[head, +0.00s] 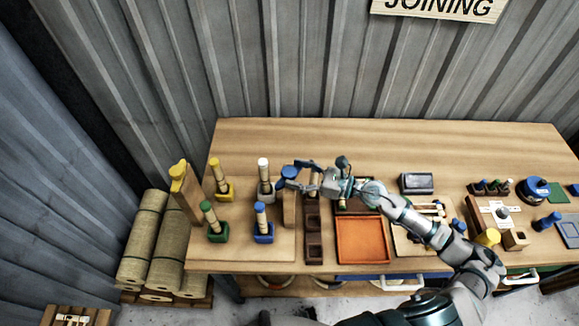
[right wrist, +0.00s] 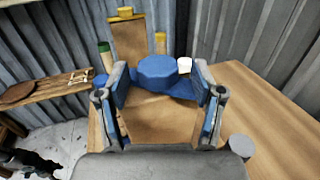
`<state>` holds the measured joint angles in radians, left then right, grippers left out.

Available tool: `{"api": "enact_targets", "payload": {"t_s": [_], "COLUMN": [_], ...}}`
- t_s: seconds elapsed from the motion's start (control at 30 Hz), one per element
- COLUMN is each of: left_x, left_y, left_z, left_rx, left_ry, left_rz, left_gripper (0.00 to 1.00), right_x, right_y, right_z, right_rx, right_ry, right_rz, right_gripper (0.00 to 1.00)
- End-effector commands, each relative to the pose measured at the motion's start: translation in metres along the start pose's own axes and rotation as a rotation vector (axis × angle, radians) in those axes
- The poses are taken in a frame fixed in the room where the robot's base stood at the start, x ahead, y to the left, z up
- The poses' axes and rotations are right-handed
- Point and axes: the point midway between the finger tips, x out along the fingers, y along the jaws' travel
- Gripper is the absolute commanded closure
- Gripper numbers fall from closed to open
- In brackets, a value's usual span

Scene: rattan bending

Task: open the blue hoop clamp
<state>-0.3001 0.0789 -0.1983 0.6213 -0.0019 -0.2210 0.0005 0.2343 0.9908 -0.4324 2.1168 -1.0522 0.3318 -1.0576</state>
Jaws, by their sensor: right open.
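The blue hoop clamp (head: 289,173) is a blue round head on an upright wooden post, left of the middle of the bench. My right gripper (head: 303,176) is at the clamp's head, reaching in from the right. In the right wrist view, the blue head (right wrist: 160,71) lies between the two open fingers of the right gripper (right wrist: 163,92), with a blue part below it. The fingers stand apart on either side; whether either touches the clamp I cannot tell. The gripper partly hides the clamp in the head view. My left gripper does not show.
A yellow-topped wooden post (head: 184,188) stands at the bench's left edge. Yellow (head: 220,181), green (head: 213,223), white (head: 264,181) and blue (head: 262,224) handled pegs stand nearby. An orange tray (head: 362,240) lies right of the clamp. The bench's back strip is clear.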

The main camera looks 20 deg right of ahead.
Motion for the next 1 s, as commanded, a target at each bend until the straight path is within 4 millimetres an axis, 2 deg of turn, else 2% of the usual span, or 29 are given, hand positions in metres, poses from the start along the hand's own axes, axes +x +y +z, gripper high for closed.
{"api": "enact_targets", "payload": {"t_s": [0.03, 0.2, 0.5, 0.57, 0.7, 0.77, 1.0], "left_x": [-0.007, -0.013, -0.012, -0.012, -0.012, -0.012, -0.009], "left_y": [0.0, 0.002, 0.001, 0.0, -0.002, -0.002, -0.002], "left_z": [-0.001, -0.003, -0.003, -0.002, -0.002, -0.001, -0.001], "left_rx": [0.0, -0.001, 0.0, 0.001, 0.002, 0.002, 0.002], "left_ry": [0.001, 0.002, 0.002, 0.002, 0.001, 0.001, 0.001], "left_rz": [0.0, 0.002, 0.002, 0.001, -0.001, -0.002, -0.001], "left_gripper": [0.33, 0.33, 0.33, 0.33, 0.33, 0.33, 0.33], "right_x": [0.008, 0.022, 0.026, 0.025, 0.024, 0.024, 0.024], "right_y": [0.0, 0.001, 0.002, 0.001, 0.001, 0.001, 0.001], "right_z": [0.004, 0.001, -0.001, -0.001, -0.001, -0.001, -0.002], "right_rx": [0.0, 0.0, -0.002, -0.001, 0.001, 0.001, 0.0], "right_ry": [-0.002, 0.0, 0.003, 0.002, 0.001, 0.001, 0.002], "right_rz": [0.0, 0.0, 0.001, 0.0, 0.0, 0.001, 0.005], "right_gripper": [0.33, 0.33, 0.33, 0.45, 0.8, 0.94, 0.94]}}
